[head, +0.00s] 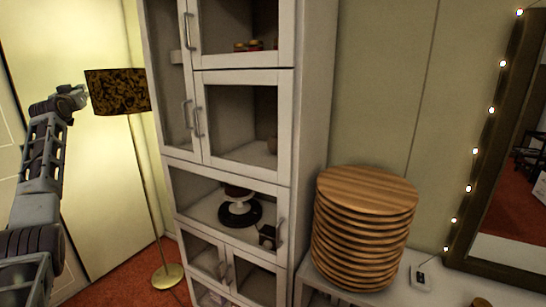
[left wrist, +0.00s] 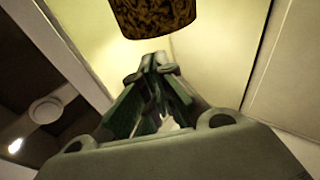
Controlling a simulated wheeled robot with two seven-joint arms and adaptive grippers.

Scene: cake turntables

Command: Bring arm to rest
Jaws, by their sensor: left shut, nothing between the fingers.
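My left arm comes in from the left in the head view and reaches up. Its left gripper (head: 80,92) is just left of the floor lamp's shade and empty. In the left wrist view the fingers of the left gripper (left wrist: 153,62) are shut with nothing between them, and the dark patterned lampshade (left wrist: 152,16) is just beyond their tips. I cannot tell whether the gripper touches the shade. My right gripper is not in view. A white-topped turntable with a dark base (head: 240,212) stands inside the cabinet, a dark cake-like thing on top.
The floor lamp (head: 120,92) stands near the wall, left of the tall white cabinet (head: 313,120). A stack of round wooden boards (head: 366,192) sits on a low white unit at right. A mirror with small lights (head: 500,130) is at far right. Red carpet (head: 140,270) shows below.

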